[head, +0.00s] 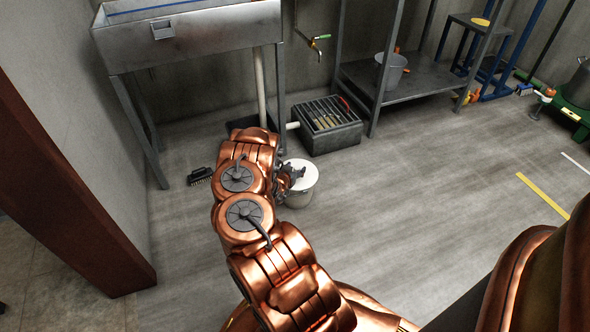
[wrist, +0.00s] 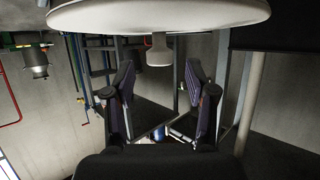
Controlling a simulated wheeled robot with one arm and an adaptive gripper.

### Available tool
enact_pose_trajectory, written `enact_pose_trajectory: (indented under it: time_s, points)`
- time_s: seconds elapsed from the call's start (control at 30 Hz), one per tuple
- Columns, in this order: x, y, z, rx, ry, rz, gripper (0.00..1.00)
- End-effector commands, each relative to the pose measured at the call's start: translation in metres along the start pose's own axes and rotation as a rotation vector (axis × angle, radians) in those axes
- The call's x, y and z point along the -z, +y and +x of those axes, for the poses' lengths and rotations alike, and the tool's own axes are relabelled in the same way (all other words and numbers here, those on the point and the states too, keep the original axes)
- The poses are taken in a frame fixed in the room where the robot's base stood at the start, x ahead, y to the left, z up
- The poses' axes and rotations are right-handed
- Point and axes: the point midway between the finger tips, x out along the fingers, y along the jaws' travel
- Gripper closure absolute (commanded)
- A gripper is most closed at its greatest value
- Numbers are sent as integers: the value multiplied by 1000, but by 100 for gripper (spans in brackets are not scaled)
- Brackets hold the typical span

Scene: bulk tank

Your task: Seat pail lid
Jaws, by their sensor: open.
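A white pail (head: 300,194) stands on the floor in the head view, right of my arm's end. My gripper (head: 290,178) is at its upper left edge and partly covers it. In the wrist view my gripper (wrist: 160,76) is open, with its two dark fingers apart and nothing held between them. A pale round lid (wrist: 160,15) fills the top of that view. Its short knob (wrist: 159,52) points toward the gap between the fingertips, with space on both sides. How the lid meets the pail's rim is hidden, so I cannot tell whether it is seated.
A dark grated box (head: 326,124) with tools on it stands behind the pail. A brush (head: 200,176) lies on the floor to the left, near the metal sink's (head: 190,42) leg. A shelf rack (head: 425,78) stands farther back.

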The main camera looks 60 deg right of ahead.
Motion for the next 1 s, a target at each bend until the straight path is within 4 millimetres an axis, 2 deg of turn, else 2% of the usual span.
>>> enact_pose_trajectory:
  time_s: [0.27, 0.43, 1.0]
  points:
    - [0, 0, -1, 0, -1, 0, 44]
    - [0, 0, -10, 0, -2, 1, 44]
    - [0, 0, -84, 0, -3, 2, 44]
